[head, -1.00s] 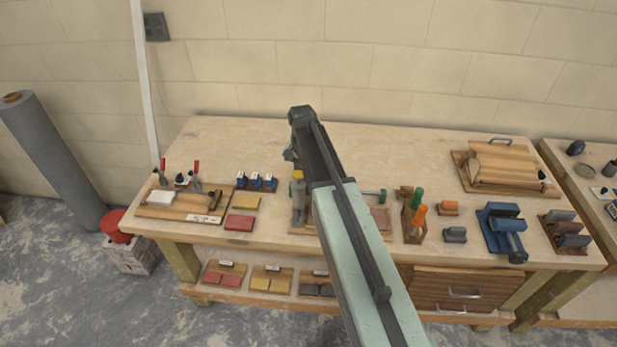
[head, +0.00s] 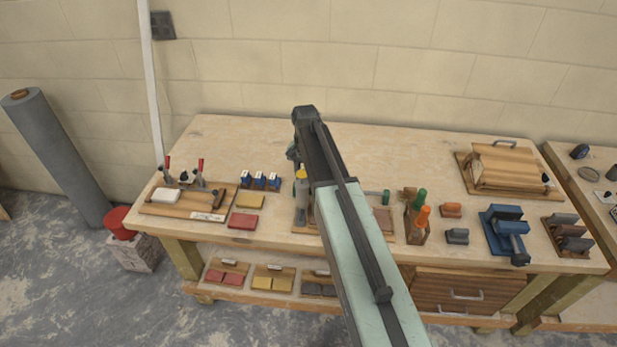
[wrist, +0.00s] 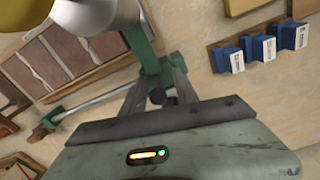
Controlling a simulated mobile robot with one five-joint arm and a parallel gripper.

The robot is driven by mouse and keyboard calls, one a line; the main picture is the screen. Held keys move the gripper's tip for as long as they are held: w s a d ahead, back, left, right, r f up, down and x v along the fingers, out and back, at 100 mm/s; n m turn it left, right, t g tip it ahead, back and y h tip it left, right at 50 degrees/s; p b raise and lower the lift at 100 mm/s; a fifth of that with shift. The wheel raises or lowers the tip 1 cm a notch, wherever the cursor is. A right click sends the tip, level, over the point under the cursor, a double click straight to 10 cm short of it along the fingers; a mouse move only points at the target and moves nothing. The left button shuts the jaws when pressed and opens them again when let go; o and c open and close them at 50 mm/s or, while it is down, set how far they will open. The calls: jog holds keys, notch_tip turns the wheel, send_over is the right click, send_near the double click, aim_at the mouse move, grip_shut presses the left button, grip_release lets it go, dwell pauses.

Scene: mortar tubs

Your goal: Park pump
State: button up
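The pump (head: 302,196) looks to be the upright pale grey cylinder with a yellow top, just left of my arm on the workbench. In the wrist view its pale body (wrist: 95,14) and yellow end fill the top left, with a green part running down from it. My gripper (wrist: 160,88) has its dark fingers on both sides of that green part and appears shut on it. A thin metal rod with a green end (wrist: 45,126) reaches left from there; that green end (head: 384,197) shows right of my arm.
Several blue blocks (head: 260,181) stand left of the pump, with yellow and red pads (head: 243,219) in front. A wooden holder (head: 417,226) with green and orange handles stands to the right. The back of the workbench (head: 400,145) is clear.

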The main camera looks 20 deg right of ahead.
notch_tip(320, 180, up, 8)
jog(key=p, duration=0.7)
jog(key=shift+f, duration=0.2)
jog(key=shift+r, duration=0.1)
